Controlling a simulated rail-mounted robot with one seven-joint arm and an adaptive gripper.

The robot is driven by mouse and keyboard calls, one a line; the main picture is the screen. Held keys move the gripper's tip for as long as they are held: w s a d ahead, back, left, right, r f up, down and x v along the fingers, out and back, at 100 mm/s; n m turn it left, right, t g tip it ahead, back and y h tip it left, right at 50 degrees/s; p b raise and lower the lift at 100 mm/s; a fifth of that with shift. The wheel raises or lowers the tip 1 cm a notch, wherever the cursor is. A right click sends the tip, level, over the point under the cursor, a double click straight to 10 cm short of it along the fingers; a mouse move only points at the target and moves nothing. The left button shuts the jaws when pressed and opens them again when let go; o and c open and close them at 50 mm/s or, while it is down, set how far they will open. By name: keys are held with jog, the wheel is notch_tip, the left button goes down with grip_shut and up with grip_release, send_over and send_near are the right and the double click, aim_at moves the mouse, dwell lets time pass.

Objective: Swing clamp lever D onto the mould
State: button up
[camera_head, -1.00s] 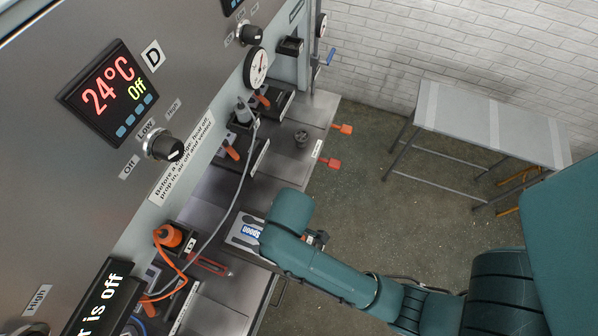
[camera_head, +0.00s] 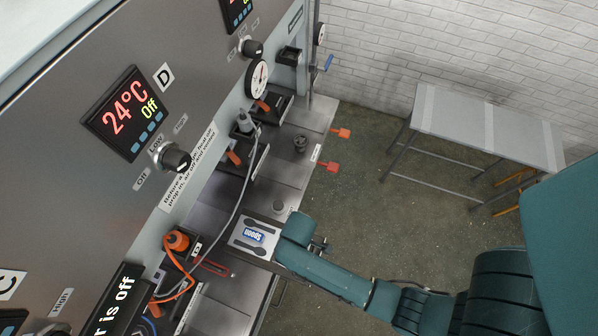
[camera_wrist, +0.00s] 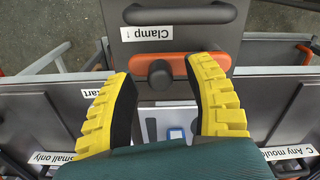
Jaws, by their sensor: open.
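The orange clamp lever (camera_wrist: 181,64) with a round dark knob (camera_wrist: 160,74) lies crosswise beside the "Clamp" label in the wrist view. I cannot read a D on it. My gripper (camera_wrist: 162,68) is open, with yellow ridged fingers on either side of the knob and gaps to both. The right fingertip overlaps the lever's right part in the picture; contact cannot be told. The mould (camera_head: 247,248), a pale plate marked "Spoon" with dark spoon shapes, lies on the bench in the head view. Part of it also shows between my fingers (camera_wrist: 177,116).
The control panel (camera_head: 75,165) stands along the left; its D display (camera_head: 125,113) reads 24°C, Off. An orange-capped plug (camera_head: 178,240) with cable sits left of the mould. Two orange-red handles (camera_head: 331,167) jut from the bench edge. A grey table (camera_head: 490,125) stands at the back right.

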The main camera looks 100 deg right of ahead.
jog(key=shift+f, duration=0.6)
grip_shut()
